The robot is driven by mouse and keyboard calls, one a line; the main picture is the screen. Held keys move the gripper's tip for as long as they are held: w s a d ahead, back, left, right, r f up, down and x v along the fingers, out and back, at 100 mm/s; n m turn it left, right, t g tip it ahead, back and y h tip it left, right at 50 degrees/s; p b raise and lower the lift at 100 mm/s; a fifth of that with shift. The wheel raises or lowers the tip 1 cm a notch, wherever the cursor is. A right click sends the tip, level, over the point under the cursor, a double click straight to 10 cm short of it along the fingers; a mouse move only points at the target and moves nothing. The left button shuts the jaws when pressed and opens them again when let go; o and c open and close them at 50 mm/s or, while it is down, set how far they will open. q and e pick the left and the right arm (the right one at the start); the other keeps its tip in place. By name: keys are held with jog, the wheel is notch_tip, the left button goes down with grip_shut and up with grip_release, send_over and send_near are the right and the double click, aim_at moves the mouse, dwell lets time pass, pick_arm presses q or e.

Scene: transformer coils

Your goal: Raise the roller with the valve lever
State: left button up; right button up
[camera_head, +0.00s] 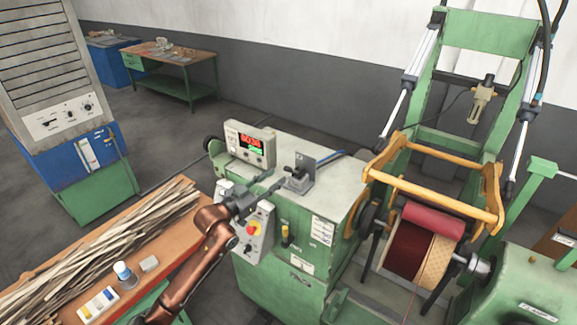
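The valve (299,182) is a grey block with a small black lever (302,165), on top of the green machine cabinet. My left gripper (272,184) reaches in from the lower left, its dark fingers pointing at the valve's left side. I cannot tell whether the fingers touch the lever or how far apart they are. The red roller (432,220) hangs in the yellow frame (440,197) at the right. It lies against the upper side of the dark red and tan coil (410,255); a small gap cannot be ruled out. My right gripper is not in view.
A control box with a lit display (249,142) stands behind my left gripper. A panel with buttons (250,233) is below it. A wooden bench (170,262) with thin strips is at the left. The cabinet top between valve and yellow frame is mostly clear.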

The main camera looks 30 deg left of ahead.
aim_at(289, 170)
pick_arm(q)
jog(key=x, duration=0.3)
jog(key=p+x, duration=0.1)
jog(key=x, duration=0.3)
jog(key=shift+s+d+p, duration=0.1)
jog(key=shift+d+p, duration=0.1)
jog(key=shift+p, duration=0.1)
jog(key=shift+w+d+f, duration=0.1)
jog(key=shift+w, duration=0.3)
grip_shut()
